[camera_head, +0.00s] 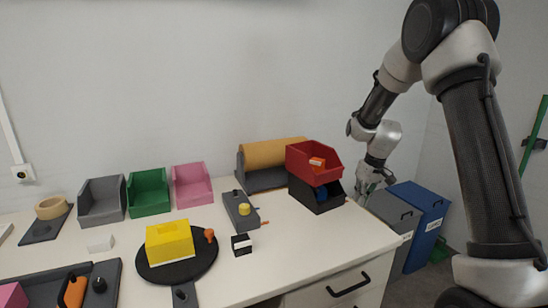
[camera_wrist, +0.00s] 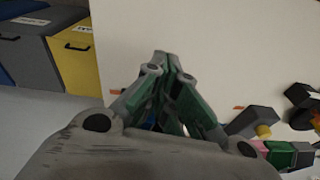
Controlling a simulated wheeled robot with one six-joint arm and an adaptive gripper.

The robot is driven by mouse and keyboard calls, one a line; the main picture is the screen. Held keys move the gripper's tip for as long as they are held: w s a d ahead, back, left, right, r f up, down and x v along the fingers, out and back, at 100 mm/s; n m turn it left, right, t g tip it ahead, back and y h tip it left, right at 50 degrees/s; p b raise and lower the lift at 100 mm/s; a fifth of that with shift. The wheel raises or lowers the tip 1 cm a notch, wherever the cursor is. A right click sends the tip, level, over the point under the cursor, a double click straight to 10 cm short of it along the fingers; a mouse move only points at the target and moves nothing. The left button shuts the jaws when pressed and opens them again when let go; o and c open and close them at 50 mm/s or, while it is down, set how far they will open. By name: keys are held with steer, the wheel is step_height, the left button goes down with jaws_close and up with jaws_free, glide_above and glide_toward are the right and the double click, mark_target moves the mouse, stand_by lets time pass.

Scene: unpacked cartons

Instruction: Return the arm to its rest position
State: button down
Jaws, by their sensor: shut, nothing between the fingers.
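My arm rises along the right side of the head view, bends at the top and reaches back down toward the far right end of the table. My gripper (camera_head: 371,184) hangs there, just right of the stacked red and black bins and close to the grey floor bin. In the wrist view my gripper (camera_wrist: 168,62) has its fingers together with nothing held. The white tabletop (camera_wrist: 215,50) lies behind the fingers in that view.
The red bin (camera_head: 313,163) stands on a black bin (camera_head: 325,200) at the table's right end. A blue floor bin (camera_head: 428,215) and a grey one (camera_head: 392,211) stand beyond. A yellow box (camera_head: 169,243) sits on a black round plate. Space above the table is clear.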

steer(key=s+r+m, duration=0.1)
steer(key=s+r, duration=0.6)
steer(key=s, duration=0.5)
steer(key=s+d+r+m+t, duration=0.1)
steer(key=s+r, duration=0.5)
steer(key=s, duration=0.6)
steer(key=s+d+r+m+t+h, duration=0.1)
steer(key=s+r, duration=0.6)
steer(key=s, duration=0.4)
steer(key=shift+s+r, duration=0.3)
steer(key=shift+s, duration=0.1)
steer(key=shift+d, duration=0.1)
